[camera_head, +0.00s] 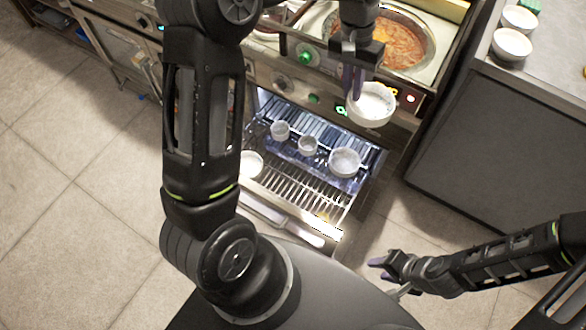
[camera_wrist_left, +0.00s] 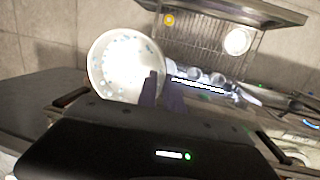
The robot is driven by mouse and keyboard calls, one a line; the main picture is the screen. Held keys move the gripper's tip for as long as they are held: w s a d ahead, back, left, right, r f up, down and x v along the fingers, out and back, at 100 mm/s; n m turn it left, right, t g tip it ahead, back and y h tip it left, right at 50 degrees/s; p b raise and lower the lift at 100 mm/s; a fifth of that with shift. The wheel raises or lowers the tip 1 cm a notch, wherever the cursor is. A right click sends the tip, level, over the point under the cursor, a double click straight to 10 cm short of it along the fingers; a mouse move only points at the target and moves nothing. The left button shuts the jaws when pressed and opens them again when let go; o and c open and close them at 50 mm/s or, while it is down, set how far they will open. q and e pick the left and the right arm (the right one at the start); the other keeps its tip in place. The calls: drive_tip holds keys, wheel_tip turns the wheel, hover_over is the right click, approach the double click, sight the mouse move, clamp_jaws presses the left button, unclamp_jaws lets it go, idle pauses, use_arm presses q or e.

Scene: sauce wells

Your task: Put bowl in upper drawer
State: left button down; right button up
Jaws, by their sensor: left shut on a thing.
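A white bowl (camera_head: 371,104) is held by its rim in my left gripper (camera_head: 350,88), in front of the cooker's control panel in the head view. In the left wrist view the bowl (camera_wrist_left: 125,66) hangs at the fingertips of my left gripper (camera_wrist_left: 158,88), which is shut on it. An open drawer (camera_head: 322,234) with a wire rack stands below the panel, lower and to the left of the bowl. My right gripper (camera_head: 383,267) is at the lower right, empty and away from the drawer; its finger gap is too small to judge.
Several white bowls stand in the drawer, among them a larger one (camera_head: 345,162) and a small one (camera_head: 280,130). A pan of red sauce (camera_head: 400,42) is on the cooker top. A grey counter (camera_head: 480,120) with two bowls (camera_head: 512,44) stands at right. The rack's front part is mostly bare.

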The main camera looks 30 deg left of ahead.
idle(0.3)
use_arm(q)
drive_tip(key=s+a+f+n+b, duration=0.2)
drive_tip(key=s+a+f+b, duration=0.4)
drive_tip(key=a+f+b, duration=0.3)
drive_tip(key=s+a+f+n+b, duration=0.1)
drive_tip(key=s+a+f+b, duration=0.65)
drive_tip(key=f+b, duration=0.35)
wheel_tip(320, 180, down, 12)
drive_tip(key=a+b, duration=0.1)
drive_tip(key=b, duration=0.9)
drive_tip(key=shift+s+a, duration=0.2)
drive_tip(key=shift+s, duration=0.2)
drive_tip(key=shift+r, duration=0.1)
